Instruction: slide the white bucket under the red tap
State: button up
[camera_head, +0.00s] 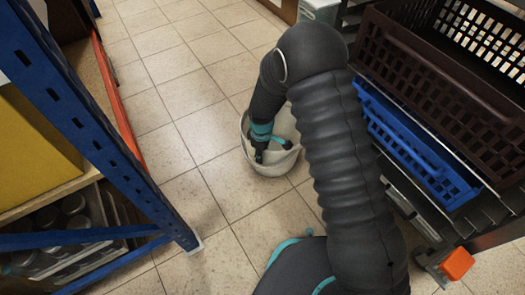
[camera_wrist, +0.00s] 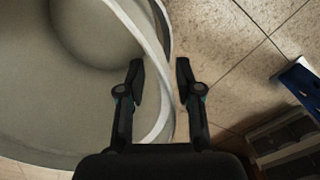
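The white bucket (camera_head: 272,168) stands on the tiled floor in the middle of the head view, partly hidden behind my arm. My gripper (camera_head: 259,155) is at the bucket, pointing down at its opening. In the wrist view the bucket (camera_wrist: 40,105) fills the left side and its pale rim runs between the two fingers of my gripper (camera_wrist: 160,82). The left finger is over the inside and the right finger is outside, over the floor. The fingers are apart, with a gap beside the rim. No red tap shows in either view.
A blue-framed shelf (camera_head: 75,100) stands at the left. At the right is a rack with a dark brown crate (camera_head: 440,85), a blue tray (camera_head: 410,140) and an orange block (camera_head: 458,263) low down. Bare tiles (camera_head: 180,90) lie between them, beyond and left of the bucket.

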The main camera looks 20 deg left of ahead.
aim_at(277, 161)
grip_shut()
jog(key=shift+d, duration=0.15)
jog(key=d, duration=0.1)
jog(key=w+d, duration=0.1)
jog(key=d, duration=0.1)
jog(key=shift+w+d, duration=0.2)
jog(key=shift+d, duration=0.1)
dwell(0.4)
grip_release()
jog(key=shift+a, duration=0.1)
